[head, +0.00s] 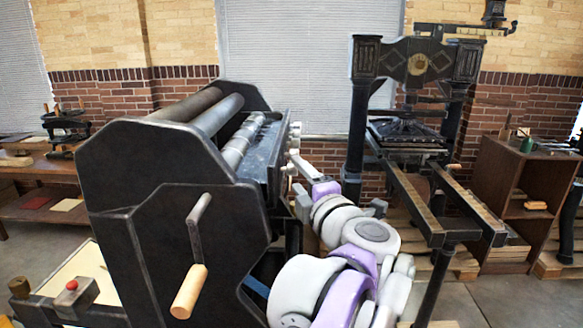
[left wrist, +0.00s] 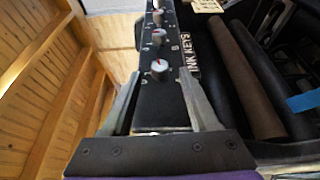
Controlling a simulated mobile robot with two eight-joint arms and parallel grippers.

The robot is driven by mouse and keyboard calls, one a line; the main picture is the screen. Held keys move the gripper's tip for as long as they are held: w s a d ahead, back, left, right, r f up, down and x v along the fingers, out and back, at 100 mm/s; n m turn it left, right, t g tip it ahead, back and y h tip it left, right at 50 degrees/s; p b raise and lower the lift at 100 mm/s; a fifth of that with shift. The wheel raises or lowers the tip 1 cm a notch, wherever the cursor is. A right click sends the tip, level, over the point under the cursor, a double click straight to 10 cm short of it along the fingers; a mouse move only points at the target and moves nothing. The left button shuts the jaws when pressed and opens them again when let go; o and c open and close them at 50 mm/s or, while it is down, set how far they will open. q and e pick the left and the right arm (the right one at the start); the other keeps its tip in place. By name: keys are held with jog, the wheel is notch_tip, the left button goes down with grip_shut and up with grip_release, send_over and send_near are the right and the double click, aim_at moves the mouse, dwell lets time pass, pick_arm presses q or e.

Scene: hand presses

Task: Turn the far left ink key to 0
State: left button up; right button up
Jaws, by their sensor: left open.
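The press (head: 165,200) has a row of ink keys, small pale knobs with red marks, along the side of its ink trough (head: 262,150). Some knobs (head: 295,128) show in the head view beside my left gripper (head: 302,166). In the left wrist view the nearest ink key (left wrist: 159,68) lies between the fingertips of my open left gripper (left wrist: 160,76). Contact with the fingers cannot be told. Another ink key (left wrist: 158,37) and more stand beyond it in line. An INK KEYS label (left wrist: 187,62) is beside them. The knob's setting is too small to read. My right gripper is not in view.
Dark rollers (left wrist: 245,80) run alongside the key row. A crank with a wooden handle (head: 189,291) sticks out from the press side. A second hand press (head: 405,135) stands at the right, near a wooden shelf (head: 520,195). A bench (head: 35,172) is at the left.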

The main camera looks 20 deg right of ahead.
aim_at(295, 172)
pick_arm(q)
jog(key=shift+w, duration=2.05)
grip_shut()
